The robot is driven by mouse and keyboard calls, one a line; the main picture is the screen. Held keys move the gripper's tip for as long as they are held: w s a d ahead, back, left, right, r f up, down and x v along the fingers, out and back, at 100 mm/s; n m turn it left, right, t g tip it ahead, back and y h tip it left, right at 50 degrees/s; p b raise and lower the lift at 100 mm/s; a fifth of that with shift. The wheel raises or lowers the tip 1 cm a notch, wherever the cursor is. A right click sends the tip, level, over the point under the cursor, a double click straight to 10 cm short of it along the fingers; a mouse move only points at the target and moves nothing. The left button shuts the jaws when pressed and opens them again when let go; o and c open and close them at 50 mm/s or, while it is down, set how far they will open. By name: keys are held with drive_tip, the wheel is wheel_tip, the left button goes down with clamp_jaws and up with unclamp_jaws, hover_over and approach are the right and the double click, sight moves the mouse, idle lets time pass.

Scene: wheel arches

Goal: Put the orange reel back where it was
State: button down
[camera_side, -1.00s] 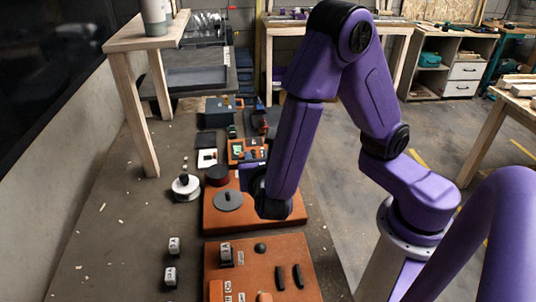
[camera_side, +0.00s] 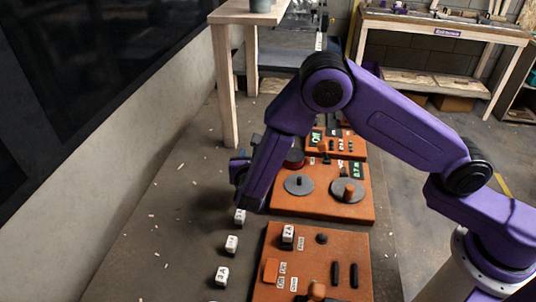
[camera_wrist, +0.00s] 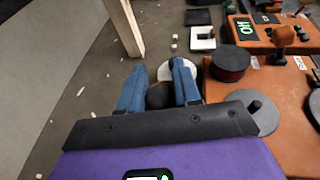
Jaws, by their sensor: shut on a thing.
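My gripper (camera_wrist: 158,88) has its two blue fingers around a dark brown rounded thing (camera_wrist: 160,97), mostly hidden by the gripper; I cannot tell whether it is the orange reel. In the side view my gripper (camera_side: 238,172) is low, left of the middle orange panel (camera_side: 350,209), and its fingers are unclear. A white disc (camera_wrist: 164,72) shows beyond the fingers. A dark red reel with a black top (camera_wrist: 231,60) stands at the panel's far left corner. On the panel are a grey disc with a dark peg (camera_side: 299,187) and a grey disc with an orange knob (camera_side: 348,190).
Several white lettered cubes (camera_side: 231,245) stand on the floor along the left. A nearer orange panel (camera_side: 336,245) carries small black and orange parts. A wooden table leg (camera_side: 224,90) stands at the back left. The floor at the left is mostly clear.

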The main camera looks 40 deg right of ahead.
drive_tip(key=shift+w+a+f, duration=0.2)
drive_tip(key=shift+w+f, duration=0.25)
drive_tip(key=shift+w, duration=0.05)
drive_tip(key=shift+f, duration=3.1)
drive_tip(key=shift+f, duration=0.2)
drive_tip(key=c, duration=0.7)
unclamp_jaws()
drive_tip(key=v, duration=1.7)
drive_tip(key=shift+s+r, duration=0.25)
